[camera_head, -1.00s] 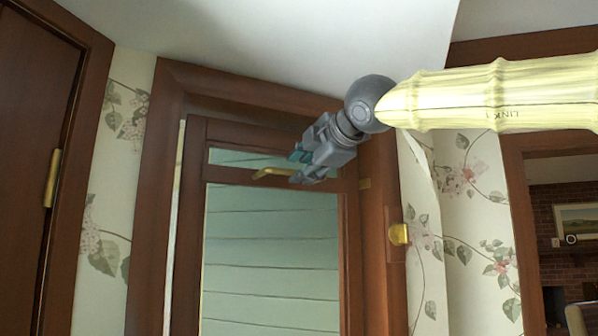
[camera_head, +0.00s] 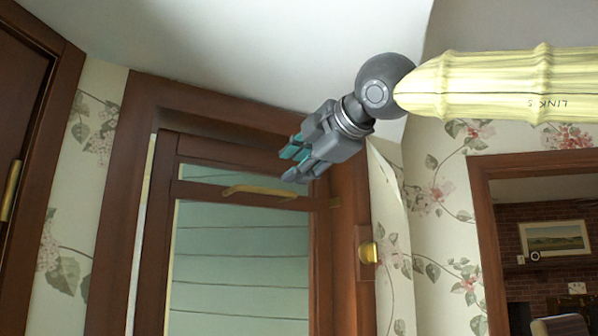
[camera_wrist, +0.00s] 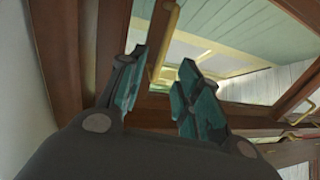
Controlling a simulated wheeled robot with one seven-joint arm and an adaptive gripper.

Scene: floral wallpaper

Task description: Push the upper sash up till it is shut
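The window sash (camera_head: 160,220) is brown wood around glass, inside a wider brown frame (camera_head: 113,220). A brass handle (camera_head: 258,191) lies across its upper rail, below a narrow pane strip (camera_head: 218,174). My gripper (camera_head: 292,163) is just above the handle's right end in the head view, apart from it in the picture. In the wrist view my gripper (camera_wrist: 163,88) has its teal-padded fingers spread, with nothing held. A brass bar (camera_wrist: 164,42) shows beyond and between them. I cannot tell whether the fingers touch the handle.
A brass latch (camera_head: 368,252) sits on the frame's right side. The sloped white ceiling (camera_head: 260,40) is close above my gripper. Floral wallpaper (camera_head: 90,130) flanks the window. A brown door (camera_head: 20,110) is at far left, and a doorway (camera_head: 490,240) opens at right.

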